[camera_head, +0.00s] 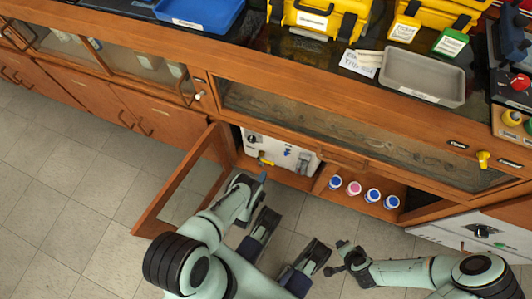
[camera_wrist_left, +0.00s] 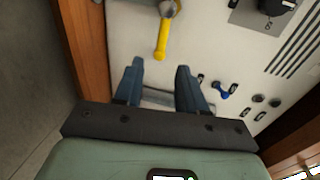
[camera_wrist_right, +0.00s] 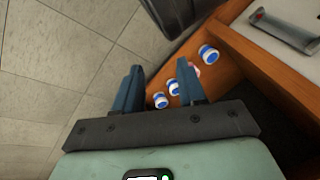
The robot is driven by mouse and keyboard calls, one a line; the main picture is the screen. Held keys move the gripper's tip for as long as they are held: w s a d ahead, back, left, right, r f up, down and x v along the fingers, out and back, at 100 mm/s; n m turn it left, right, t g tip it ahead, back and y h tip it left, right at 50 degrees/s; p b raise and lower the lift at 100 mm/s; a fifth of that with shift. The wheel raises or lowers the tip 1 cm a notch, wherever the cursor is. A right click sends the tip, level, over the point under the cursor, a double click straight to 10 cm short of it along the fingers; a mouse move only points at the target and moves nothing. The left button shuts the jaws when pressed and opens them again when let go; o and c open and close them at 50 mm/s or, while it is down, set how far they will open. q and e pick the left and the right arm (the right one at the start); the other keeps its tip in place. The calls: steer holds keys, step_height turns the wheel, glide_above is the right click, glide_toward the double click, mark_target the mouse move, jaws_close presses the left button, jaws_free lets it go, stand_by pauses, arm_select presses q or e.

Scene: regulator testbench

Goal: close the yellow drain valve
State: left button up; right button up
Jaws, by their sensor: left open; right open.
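The yellow drain valve handle (camera_head: 266,161) sits on the white panel (camera_head: 285,148) inside the open cabinet. In the left wrist view the yellow handle (camera_wrist_left: 161,40) hangs from a metal fitting and points down the picture. My left gripper (camera_head: 260,178) is at the cabinet opening, just in front of the handle. Its two blue fingers (camera_wrist_left: 159,69) are open, with the handle's lower end beyond and between them, apparently untouched. My right gripper (camera_head: 338,258) is open and empty over the floor. Its fingers (camera_wrist_right: 160,67) show in the right wrist view.
The cabinet's glazed door (camera_head: 182,190) stands open to the left of my left arm. Several blue and pink capped bottles (camera_head: 354,188) stand in the neighbouring compartment. A small blue handle (camera_wrist_left: 220,90) is on the panel. Another yellow fitting (camera_head: 483,159) is on the bench front.

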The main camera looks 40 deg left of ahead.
arm_select(q)
steer(key=v, duration=0.4)
steer(key=shift+p, duration=0.4)
arm_select(e)
steer(key=shift+s+a+r, duration=0.45)
steer(key=shift+s+r, duration=0.15)
steer(key=shift+s, duration=0.1)
